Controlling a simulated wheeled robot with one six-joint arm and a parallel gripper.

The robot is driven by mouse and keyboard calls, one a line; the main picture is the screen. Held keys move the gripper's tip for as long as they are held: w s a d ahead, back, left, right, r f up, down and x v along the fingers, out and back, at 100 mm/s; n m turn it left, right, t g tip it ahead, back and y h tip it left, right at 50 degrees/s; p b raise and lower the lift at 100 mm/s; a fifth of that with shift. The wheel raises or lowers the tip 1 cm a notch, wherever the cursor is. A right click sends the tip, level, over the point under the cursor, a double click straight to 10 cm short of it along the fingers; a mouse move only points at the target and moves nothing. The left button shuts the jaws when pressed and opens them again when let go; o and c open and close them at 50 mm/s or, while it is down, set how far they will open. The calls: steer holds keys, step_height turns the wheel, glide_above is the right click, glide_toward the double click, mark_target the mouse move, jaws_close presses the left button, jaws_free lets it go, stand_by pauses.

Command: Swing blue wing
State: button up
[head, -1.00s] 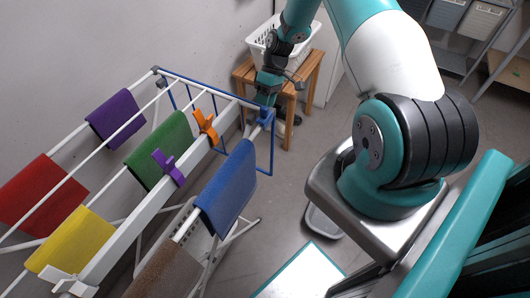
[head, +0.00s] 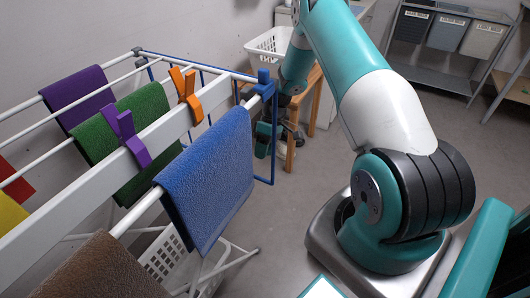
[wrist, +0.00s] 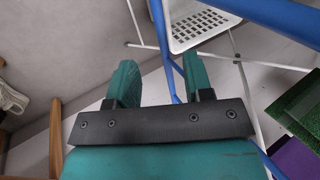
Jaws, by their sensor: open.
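The blue wing is a thin blue tube frame (head: 272,165) at the far end of the white drying rack (head: 70,215). It hangs down beside the rack's blue corner joint (head: 264,84). My gripper (head: 265,138) is low beside the wing's hanging part, partly hidden by the tube and my arm. In the wrist view my gripper (wrist: 160,78) is open, with two teal fingers apart. A thin blue tube (wrist: 163,45) shows in the gap between them, closer to the right finger. I cannot tell whether it lies between the fingers or beyond them.
Purple, green, blue (head: 212,175) and brown cloths hang on the rack, with orange (head: 186,93) and purple (head: 127,138) clips. A wooden stool (head: 308,98) with a white basket (head: 268,46) stands behind my gripper. Floor to the right is open up to shelves with bins.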

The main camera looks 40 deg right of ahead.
steer(key=shift+b+x, duration=2)
steer(key=shift+x, duration=2.5)
jaws_close()
steer(key=shift+d, duration=0.1)
steer(key=w+d+b, duration=0.1)
steer(key=w+d, duration=0.1)
steer(key=d, duration=0.3)
steer(key=shift+d+r+b, duration=0.3)
steer(key=shift+d+r, duration=0.05)
steer(key=shift+d, duration=0.05)
steer(key=shift+w, duration=0.15)
